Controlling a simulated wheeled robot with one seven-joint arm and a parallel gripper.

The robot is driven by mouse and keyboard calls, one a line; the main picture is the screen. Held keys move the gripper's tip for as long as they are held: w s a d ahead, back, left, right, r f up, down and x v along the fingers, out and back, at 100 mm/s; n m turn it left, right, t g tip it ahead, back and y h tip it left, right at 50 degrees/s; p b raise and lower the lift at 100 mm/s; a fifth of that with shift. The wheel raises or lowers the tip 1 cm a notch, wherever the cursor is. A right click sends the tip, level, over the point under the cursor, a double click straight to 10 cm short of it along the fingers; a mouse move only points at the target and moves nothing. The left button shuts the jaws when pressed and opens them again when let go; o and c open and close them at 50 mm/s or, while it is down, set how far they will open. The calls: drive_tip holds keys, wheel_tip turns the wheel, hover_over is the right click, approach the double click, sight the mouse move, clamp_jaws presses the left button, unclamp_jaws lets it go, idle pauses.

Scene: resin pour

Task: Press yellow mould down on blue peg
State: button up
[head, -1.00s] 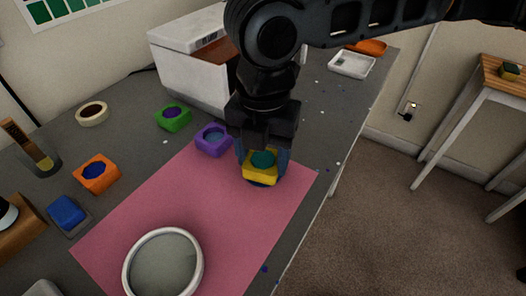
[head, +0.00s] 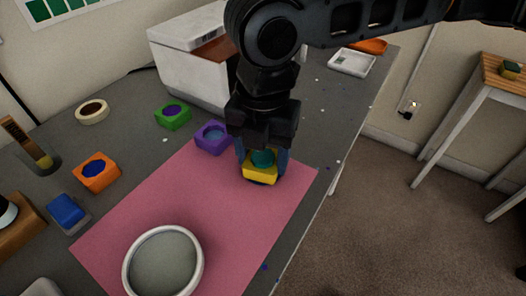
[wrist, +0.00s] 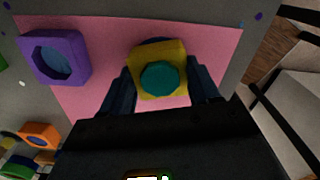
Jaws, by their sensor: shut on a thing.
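The yellow mould (head: 261,174) is a squarish block with a round teal centre. It sits at the far right part of the pink mat, and it also shows in the wrist view (wrist: 143,64). My gripper (head: 263,160) points down from above and is shut on the mould, one dark finger on each side. In the wrist view my gripper (wrist: 161,80) has its fingers along the mould's left and right sides. A sliver of dark blue, likely the blue peg (wrist: 156,40), shows at the mould's edge. The rest is hidden under the mould, so how far down it sits is unclear.
A purple mould (head: 212,138) stands close to the left of my gripper, with a green mould (head: 173,116) beyond. A white box (head: 190,75) stands behind. The pink mat's (head: 170,205) middle is clear.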

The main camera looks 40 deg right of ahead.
drive_tip(key=shift+f, duration=0.1)
idle(0.3)
drive_tip(key=o, duration=1.1)
drive_tip(key=shift+c, duration=0.2)
drive_tip(key=shift+o, duration=0.9)
drive_tip(key=shift+r+p, duration=3.7)
drive_tip(key=shift+r, duration=0.35)
